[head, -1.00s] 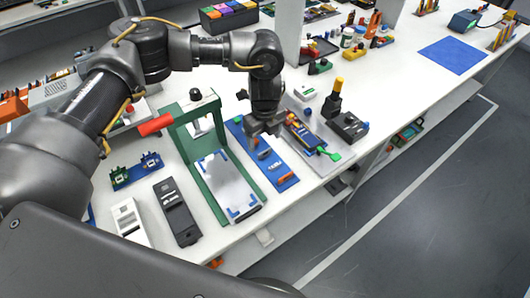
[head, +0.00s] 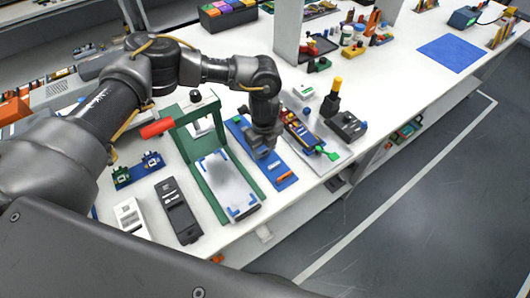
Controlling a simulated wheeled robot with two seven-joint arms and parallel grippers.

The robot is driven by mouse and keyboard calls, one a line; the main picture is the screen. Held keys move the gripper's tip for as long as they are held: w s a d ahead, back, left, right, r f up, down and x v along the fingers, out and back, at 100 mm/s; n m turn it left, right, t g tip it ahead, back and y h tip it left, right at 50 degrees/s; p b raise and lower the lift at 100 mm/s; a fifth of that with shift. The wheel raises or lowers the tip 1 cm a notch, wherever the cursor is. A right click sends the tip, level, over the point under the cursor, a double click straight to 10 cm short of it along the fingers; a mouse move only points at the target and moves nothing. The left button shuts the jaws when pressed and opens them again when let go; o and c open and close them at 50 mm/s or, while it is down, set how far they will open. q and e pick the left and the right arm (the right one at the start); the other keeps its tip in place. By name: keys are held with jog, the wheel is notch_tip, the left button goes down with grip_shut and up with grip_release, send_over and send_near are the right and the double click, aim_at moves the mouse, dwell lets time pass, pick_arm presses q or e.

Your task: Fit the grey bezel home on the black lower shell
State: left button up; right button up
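My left gripper (head: 262,151) points down over the middle of a long blue board (head: 285,181). Its fingers are small and dark here, so I cannot tell whether they are open or hold anything. The gripper hides part of the board; an orange piece shows in front of it. A dark, open shell-like body with coloured parts (head: 301,129) lies on a grey mat (head: 335,157) just right of the gripper. Another black housing (head: 178,211) lies at the front left. I cannot make out for certain which is the lower shell, nor pick out the grey bezel. My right gripper is not in view.
A green press frame (head: 213,193) with a red handle (head: 156,128) stands left of the gripper, with a grey plate under it. A black block with a yellow-topped post (head: 335,101) stands right.

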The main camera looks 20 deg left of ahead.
pick_arm(q)
jog(key=c, duration=0.5)
